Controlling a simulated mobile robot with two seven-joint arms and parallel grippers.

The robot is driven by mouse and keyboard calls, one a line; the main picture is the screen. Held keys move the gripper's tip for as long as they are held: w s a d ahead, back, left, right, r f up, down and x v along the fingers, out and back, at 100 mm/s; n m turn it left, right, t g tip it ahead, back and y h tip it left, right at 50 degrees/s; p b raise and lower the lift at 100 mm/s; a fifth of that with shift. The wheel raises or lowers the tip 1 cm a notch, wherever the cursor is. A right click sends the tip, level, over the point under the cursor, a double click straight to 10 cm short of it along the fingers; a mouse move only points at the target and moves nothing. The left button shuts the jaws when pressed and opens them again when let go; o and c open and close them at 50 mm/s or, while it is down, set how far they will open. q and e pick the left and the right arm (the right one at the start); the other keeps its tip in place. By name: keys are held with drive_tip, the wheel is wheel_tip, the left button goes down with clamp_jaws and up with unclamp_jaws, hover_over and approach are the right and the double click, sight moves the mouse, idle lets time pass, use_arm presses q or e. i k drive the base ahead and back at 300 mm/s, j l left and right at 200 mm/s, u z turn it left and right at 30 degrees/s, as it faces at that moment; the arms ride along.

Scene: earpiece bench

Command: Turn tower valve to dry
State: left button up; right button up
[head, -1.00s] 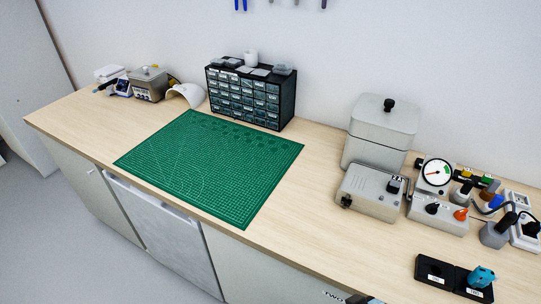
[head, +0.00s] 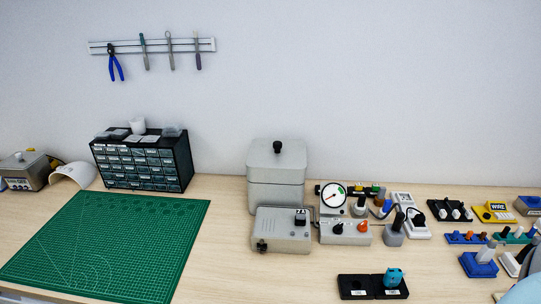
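Nothing in view is readably marked as the tower valve. A grey control box (head: 344,232) with a black knob (head: 338,227), an orange knob (head: 363,226) and a round white gauge (head: 333,195) behind it stands right of centre. A black two-part base (head: 356,286) with small white labels lies near the front; a teal knob-like piece (head: 393,277) stands on its right part. The labels are too small to read. Neither of my grippers is in view.
A tall grey lidded container (head: 276,180) stands behind a grey box (head: 282,232). Several small blocks and fixtures, such as a yellow one (head: 494,212), crowd the right. A green mat (head: 105,245) lies left; a drawer cabinet (head: 142,160) stands behind it. Bare wood lies between.

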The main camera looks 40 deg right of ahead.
sight(337, 229)
drive_tip(key=z, duration=1.7)
